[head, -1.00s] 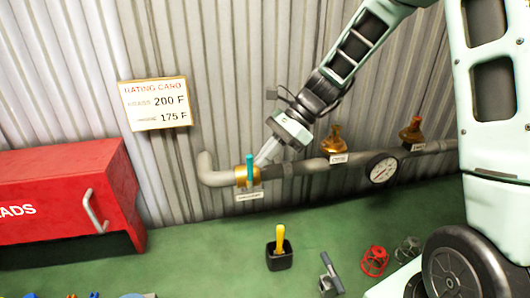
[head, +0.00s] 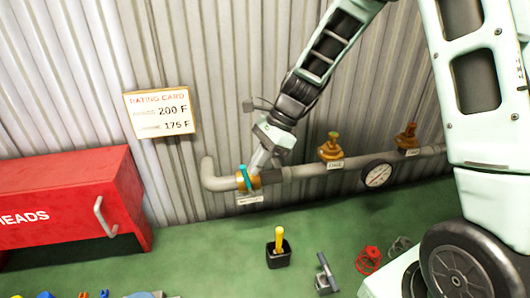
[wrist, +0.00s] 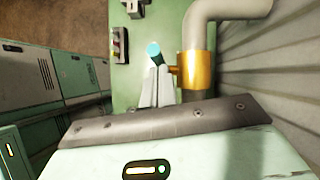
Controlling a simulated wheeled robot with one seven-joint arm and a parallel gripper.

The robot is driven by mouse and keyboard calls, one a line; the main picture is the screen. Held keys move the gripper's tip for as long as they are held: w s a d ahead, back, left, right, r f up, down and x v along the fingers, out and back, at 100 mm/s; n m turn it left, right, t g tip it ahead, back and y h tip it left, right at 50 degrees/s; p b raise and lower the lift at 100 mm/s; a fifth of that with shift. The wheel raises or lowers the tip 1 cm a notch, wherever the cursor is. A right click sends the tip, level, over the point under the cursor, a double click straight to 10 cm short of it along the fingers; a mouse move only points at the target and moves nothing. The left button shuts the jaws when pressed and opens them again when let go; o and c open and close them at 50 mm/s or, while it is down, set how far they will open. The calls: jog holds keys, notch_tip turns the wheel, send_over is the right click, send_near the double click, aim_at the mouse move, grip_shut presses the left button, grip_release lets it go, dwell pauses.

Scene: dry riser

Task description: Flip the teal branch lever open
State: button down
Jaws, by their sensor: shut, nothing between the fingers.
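The teal branch lever (head: 243,178) sits on a brass valve body (head: 255,181) at the left end of the grey wall pipe. It is tilted, its upper end leaning left in the head view. My gripper (head: 254,167) is shut and empty, its tips right beside the lever; I cannot tell if they touch. In the wrist view the lever's round teal end (wrist: 153,49) shows just beyond the closed fingers (wrist: 156,78), with the brass body (wrist: 197,70) to the right. The fingers hide part of the lever.
The pipe also carries two brass valves (head: 331,148) (head: 407,139) and a round gauge (head: 377,175). A rating card (head: 160,113) hangs on the corrugated wall. A red cabinet (head: 70,200) stands left. A black holder with a yellow handle (head: 279,251) sits on the green floor.

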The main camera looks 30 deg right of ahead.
aim_at(242, 165)
jog(key=a+h+p, duration=0.2)
jog(key=p, duration=0.1)
jog(key=shift+w+r, duration=0.2)
jog(key=shift+r, duration=0.2)
jog(key=shift+w+a+f+p, duration=0.2)
jog(key=shift+a+f+p, duration=0.05)
jog(key=shift+a+p, duration=0.5)
jog(key=w+a+f, duration=0.1)
jog(key=a+f, duration=0.5)
jog(key=shift+w+a+b, duration=0.2)
jog(key=shift+a+b, duration=0.1)
jog(key=shift+s+f+g, duration=0.2)
jog(key=shift+f+g, duration=0.05)
jog(key=shift+g, duration=0.05)
jog(key=w+a+r, duration=0.4)
jog(key=a+r, duration=0.2)
jog(key=r, duration=0.5)
jog(key=shift+w+a+r, duration=0.15)
jog(key=shift+w+r, duration=0.05)
jog(key=shift+r, duration=0.2)
